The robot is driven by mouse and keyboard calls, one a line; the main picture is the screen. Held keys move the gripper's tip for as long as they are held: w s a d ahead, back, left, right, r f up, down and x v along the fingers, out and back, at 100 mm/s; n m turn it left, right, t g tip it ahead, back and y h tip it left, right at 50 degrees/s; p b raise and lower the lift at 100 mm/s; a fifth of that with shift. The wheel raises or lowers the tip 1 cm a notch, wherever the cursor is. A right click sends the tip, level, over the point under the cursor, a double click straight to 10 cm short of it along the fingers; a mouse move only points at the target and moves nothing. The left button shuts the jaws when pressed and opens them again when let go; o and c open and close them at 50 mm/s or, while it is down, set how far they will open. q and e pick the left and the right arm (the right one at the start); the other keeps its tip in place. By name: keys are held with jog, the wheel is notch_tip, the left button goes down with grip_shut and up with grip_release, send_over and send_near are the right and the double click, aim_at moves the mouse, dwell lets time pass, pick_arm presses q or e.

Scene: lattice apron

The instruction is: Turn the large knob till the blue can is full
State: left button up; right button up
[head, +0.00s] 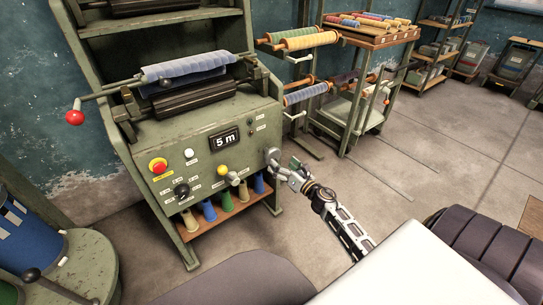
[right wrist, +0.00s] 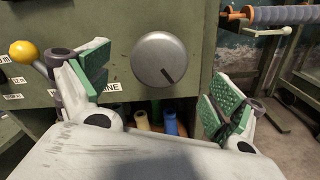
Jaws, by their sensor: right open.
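The large knob (head: 271,155) is a round grey dial at the right of the green machine's front panel. In the right wrist view the knob (right wrist: 160,60) has a dark pointer line slanting to the lower right. My right gripper (head: 284,168) is open in front of it. In the right wrist view the green-padded fingers of the right gripper (right wrist: 155,92) stand either side of the knob, apart from it. A blue can (head: 30,236) stands at the left on a round green base; its inside and fill level cannot be seen. My left gripper is out of view.
The panel also carries a "5 m" display (head: 225,139), a red button (head: 158,166), a small black knob (head: 182,190) and a yellow-ended lever (head: 223,171). Coloured cones sit on a shelf (head: 197,226) below.

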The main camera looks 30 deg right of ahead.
aim_at(275, 157)
jog(key=shift+w+a, duration=0.15)
jog(key=shift+w, duration=1.4)
jog(key=shift+w+a+b, duration=0.15)
jog(key=shift+w+b, duration=0.2)
jog(key=shift+w, duration=1.5)
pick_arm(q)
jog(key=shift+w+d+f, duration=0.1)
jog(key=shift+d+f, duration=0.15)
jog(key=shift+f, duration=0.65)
pick_arm(e)
jog(key=shift+w, duration=0.3)
jog(key=c, duration=1)
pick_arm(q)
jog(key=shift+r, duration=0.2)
pick_arm(e)
jog(key=shift+m, duration=0.3)
